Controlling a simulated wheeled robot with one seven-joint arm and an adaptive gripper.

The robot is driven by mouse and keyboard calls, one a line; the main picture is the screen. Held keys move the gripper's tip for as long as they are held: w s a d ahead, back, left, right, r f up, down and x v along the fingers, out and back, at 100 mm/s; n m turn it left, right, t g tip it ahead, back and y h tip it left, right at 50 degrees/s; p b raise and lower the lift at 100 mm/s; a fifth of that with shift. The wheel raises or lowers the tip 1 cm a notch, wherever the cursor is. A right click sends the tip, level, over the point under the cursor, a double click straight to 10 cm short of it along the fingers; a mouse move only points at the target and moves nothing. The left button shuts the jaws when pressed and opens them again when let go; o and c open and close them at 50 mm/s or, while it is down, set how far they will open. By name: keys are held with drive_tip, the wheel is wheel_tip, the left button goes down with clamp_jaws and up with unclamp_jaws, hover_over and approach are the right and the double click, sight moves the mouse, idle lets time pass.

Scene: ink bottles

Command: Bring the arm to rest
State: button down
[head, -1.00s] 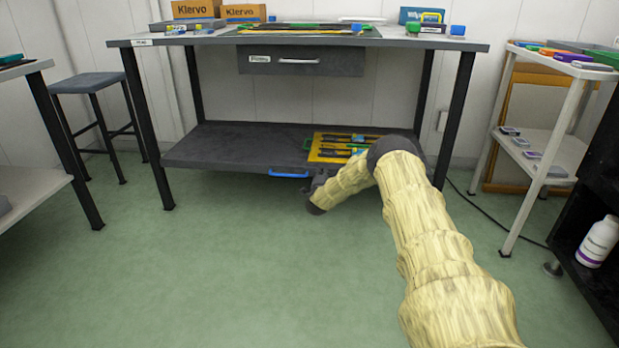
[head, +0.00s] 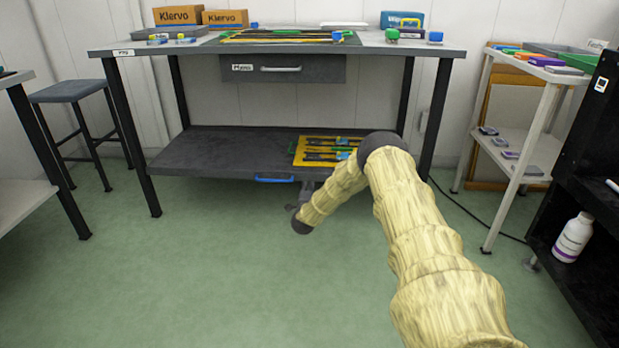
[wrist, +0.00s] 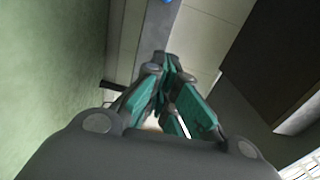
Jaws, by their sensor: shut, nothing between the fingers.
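My arm, in a pale yellow ribbed sleeve, reaches forward from the lower right of the head view and bends at a dark joint in front of the table. Its far part slopes down to the left, below the lower shelf's front edge. My gripper (wrist: 172,78) shows in the wrist view with its teal-sided fingers together and nothing between them. In the head view the gripper is mostly hidden behind the arm.
A dark table (head: 420,47) carries boxes and small bottles. Its lower shelf (head: 215,150) holds a yellow tray (head: 298,152). A stool (head: 72,90) stands left, a white rack (head: 530,130) right, and a black shelf unit with a white bottle (head: 573,238) far right. The green floor ahead is clear.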

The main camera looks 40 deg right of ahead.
drive_tip(key=p+v, duration=0.2)
drive_tip(key=v, duration=0.4)
drive_tip(key=shift+a, duration=0.6)
drive_tip(key=s+a+f+n+g+y, duration=0.1)
drive_tip(key=s+a+f+n+y, duration=0.3)
drive_tip(key=a, duration=0.6)
drive_tip(key=s+a+f+n+y+p, duration=0.1)
drive_tip(key=s+a+f+n+y, duration=0.3)
drive_tip(key=a, duration=0.7)
drive_tip(key=s+a+f+n+g+y, duration=0.1)
drive_tip(key=s+a+f+n+y, duration=0.2)
drive_tip(key=a+f, duration=0.5)
drive_tip(key=s+a+n+g+y+p, duration=0.1)
drive_tip(key=s+a+n+g, duration=0.45)
drive_tip(key=s, duration=0.95)
drive_tip(key=s+a+n+g+y+p, duration=0.15)
drive_tip(key=s+a+n, duration=0.45)
drive_tip(key=s+a, duration=0.65)
drive_tip(key=s+d+r+n+g, duration=0.1)
drive_tip(key=s+r+n+g, duration=0.15)
drive_tip(key=s, duration=0.65)
drive_tip(key=s+d+r+n+g, duration=0.15)
drive_tip(key=s+r, duration=0.25)
drive_tip(key=s, duration=0.5)
wheel_tip(320, 180, up, 36)
drive_tip(key=p, duration=3.7)
drive_tip(key=shift+w+a+r+h+p, duration=0.25)
drive_tip(key=shift+w+h+p, duration=0.05)
drive_tip(key=shift+h, duration=0.05)
